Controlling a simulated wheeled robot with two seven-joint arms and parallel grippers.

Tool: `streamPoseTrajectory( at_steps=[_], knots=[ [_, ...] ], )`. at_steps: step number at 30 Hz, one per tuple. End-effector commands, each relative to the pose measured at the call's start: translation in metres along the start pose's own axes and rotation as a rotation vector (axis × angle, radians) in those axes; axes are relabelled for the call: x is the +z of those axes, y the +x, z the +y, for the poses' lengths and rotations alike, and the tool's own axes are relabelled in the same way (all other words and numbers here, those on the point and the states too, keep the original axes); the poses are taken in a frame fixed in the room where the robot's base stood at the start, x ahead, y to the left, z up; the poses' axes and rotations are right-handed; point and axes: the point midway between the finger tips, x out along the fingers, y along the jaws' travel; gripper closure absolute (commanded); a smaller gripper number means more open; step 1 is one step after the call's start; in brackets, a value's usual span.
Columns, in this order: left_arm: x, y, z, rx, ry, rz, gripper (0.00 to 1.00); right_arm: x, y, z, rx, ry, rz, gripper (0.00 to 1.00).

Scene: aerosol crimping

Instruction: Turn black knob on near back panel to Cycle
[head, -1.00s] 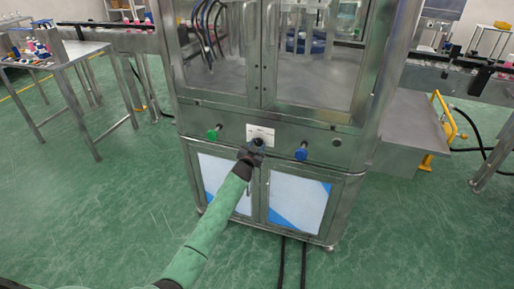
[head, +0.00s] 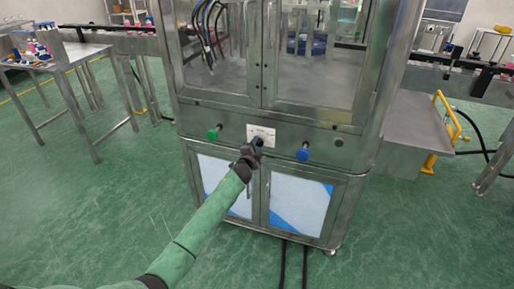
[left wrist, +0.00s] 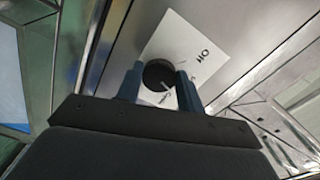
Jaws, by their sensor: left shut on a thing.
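The black knob (left wrist: 159,74) sits on a white label plate (left wrist: 188,45) on the steel panel. In the left wrist view "Off" is readable on the plate, and other lettering beside the knob is partly hidden. A pale mark shows on the knob's face near its lower right. My left gripper (left wrist: 158,84) has its two fingers on either side of the knob, shut on it. In the head view the left gripper (head: 253,148) is at the panel just below the plate (head: 262,135) and covers most of the knob. My right gripper is not in view.
A green knob (head: 213,134) is left of the plate and a blue knob (head: 302,153) is right of it. Cabinet doors (head: 300,205) are below, glass doors above. A steel table (head: 75,52) stands at left. Green floor is open in front.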

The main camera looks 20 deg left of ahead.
Motion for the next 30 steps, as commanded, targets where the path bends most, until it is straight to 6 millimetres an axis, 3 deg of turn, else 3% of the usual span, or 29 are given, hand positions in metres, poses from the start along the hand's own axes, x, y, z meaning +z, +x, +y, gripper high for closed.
streamPoseTrajectory(
  at_steps=[15, 30],
  knots=[
    [0.000, -0.001, 0.001, 0.002, 0.420, 0.001, 0.86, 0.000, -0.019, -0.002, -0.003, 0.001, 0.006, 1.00],
    [-0.001, -0.001, 0.001, 0.003, 0.562, 0.001, 0.86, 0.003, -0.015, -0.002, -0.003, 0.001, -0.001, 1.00]
  ],
)
